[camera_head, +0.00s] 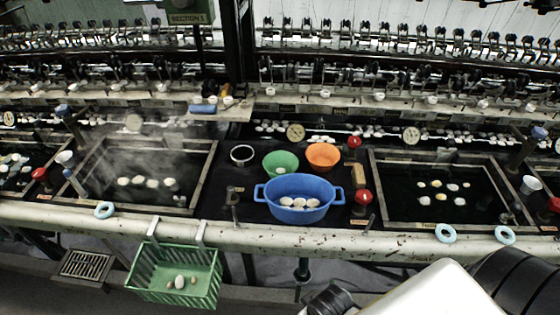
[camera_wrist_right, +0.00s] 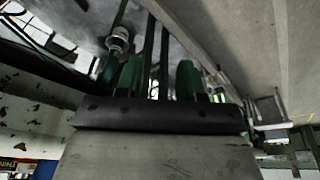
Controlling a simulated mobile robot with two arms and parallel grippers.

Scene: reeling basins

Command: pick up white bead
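Small white oval pieces that could be the white bead show in several places in the head view. A few lie in the blue two-handled tub (camera_head: 269,205) at the centre. Others float in the dark basins at left (camera_head: 152,183) and right (camera_head: 453,187). My right gripper (camera_wrist_right: 160,78) shows in the right wrist view, its two green fingers apart with nothing seen between them. It is away from the white pieces. My left gripper is out of view.
A green bowl (camera_head: 281,162) and an orange bowl (camera_head: 322,155) stand behind the tub. Steam rises over the left basin. Reeling machinery fills the back.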

